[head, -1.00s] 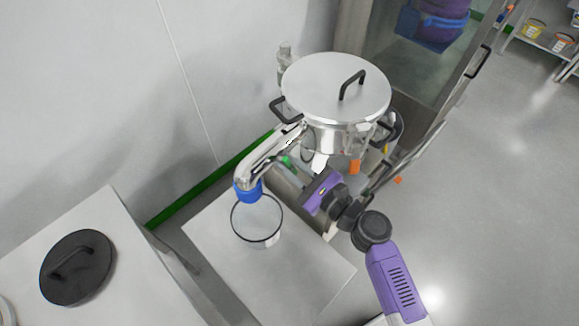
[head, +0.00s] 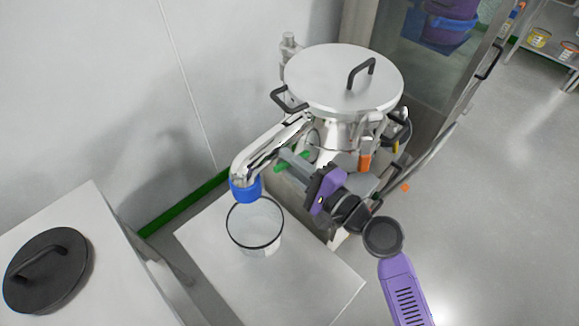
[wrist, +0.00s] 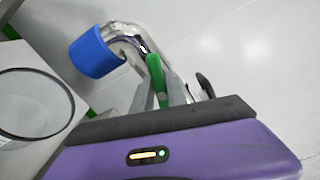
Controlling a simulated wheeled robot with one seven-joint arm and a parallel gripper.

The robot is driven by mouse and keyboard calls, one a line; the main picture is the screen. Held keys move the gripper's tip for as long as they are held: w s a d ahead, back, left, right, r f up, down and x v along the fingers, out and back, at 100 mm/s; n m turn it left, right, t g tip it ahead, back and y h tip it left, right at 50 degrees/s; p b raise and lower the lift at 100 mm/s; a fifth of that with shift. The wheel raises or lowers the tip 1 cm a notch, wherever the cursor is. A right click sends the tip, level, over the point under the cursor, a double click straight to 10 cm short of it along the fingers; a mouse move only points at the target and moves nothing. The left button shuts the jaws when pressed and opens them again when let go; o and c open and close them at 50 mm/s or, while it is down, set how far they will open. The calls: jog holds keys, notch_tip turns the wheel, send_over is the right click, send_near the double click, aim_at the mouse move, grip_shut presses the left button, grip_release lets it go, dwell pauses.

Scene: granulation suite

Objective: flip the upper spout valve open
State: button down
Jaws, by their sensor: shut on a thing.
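The vessel (head: 342,82) stands at the back with a chrome spout (head: 268,150) bending down to a blue end (head: 245,188). A green valve lever (head: 281,168) shows just below the spout, partly covered by my fingers. In the wrist view the green lever (wrist: 157,76) stands between my grey fingertips, with the blue spout end (wrist: 93,53) to its left. My gripper (head: 288,160) reaches in from the lower right and is shut on the green lever. The lever's pivot and the valve body are hidden.
A clear, dark-rimmed container (head: 256,232) stands under the spout on a pale table (head: 300,290). An orange part (head: 365,161) hangs on the vessel's front right. A black lid (head: 47,270) lies on the left surface. Open floor (head: 500,220) is at the right.

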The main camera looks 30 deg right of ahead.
jog(key=shift+f+n+b, duration=0.25)
jog(key=shift+n+b, duration=0.9)
jog(key=shift+n, duration=0.45)
jog(key=shift+a, duration=0.1)
jog(key=c, duration=1.3)
grip_release()
jog(key=shift+b+v, duration=0.8)
jog(key=shift+v, duration=3.15)
jog(key=shift+r, duration=0.1)
